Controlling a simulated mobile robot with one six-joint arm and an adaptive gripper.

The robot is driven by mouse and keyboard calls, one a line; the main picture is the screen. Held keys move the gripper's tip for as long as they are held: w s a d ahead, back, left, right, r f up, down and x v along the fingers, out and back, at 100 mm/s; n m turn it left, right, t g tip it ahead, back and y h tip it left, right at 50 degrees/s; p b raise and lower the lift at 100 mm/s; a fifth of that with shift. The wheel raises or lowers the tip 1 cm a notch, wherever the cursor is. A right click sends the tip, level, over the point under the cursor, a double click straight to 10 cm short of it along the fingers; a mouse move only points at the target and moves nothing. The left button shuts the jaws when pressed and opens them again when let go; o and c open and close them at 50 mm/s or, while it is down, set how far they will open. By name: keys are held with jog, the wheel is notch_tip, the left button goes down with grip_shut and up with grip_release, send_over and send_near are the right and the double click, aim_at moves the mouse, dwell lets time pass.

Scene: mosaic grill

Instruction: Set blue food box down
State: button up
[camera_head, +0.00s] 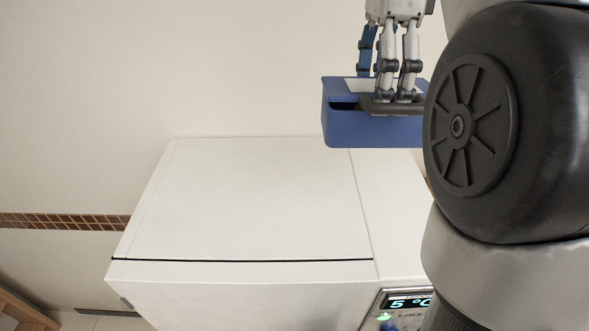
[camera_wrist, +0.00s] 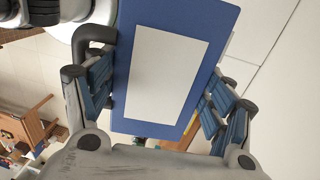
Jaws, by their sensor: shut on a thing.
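The blue food box (camera_head: 372,130) has a lid with a pale label and a dark handle on its side. My gripper (camera_head: 392,98) is shut on it from above. The box hangs above the back right part of a white appliance with a flat top (camera_head: 245,200). In the head view the box overlaps the appliance's back edge, and I cannot tell the gap beneath it. In the wrist view the box's blue lid (camera_wrist: 222,22) and white label (camera_wrist: 168,75) lie between my fingers. My arm hides the box's right end in the head view.
The appliance's top is bare. A lit display (camera_head: 408,300) reading 5 °C is on its front right. A plain wall (camera_head: 150,70) stands behind it. A wooden piece of furniture (camera_head: 20,312) is at the lower left.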

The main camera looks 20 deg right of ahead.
jog(key=shift+s, duration=0.1)
jog(key=shift+f+b, duration=2.7)
jog(key=shift+f, duration=7.3)
jog(key=shift+f, duration=0.15)
jog(key=o, duration=2)
jog(key=shift+o, duration=0.2)
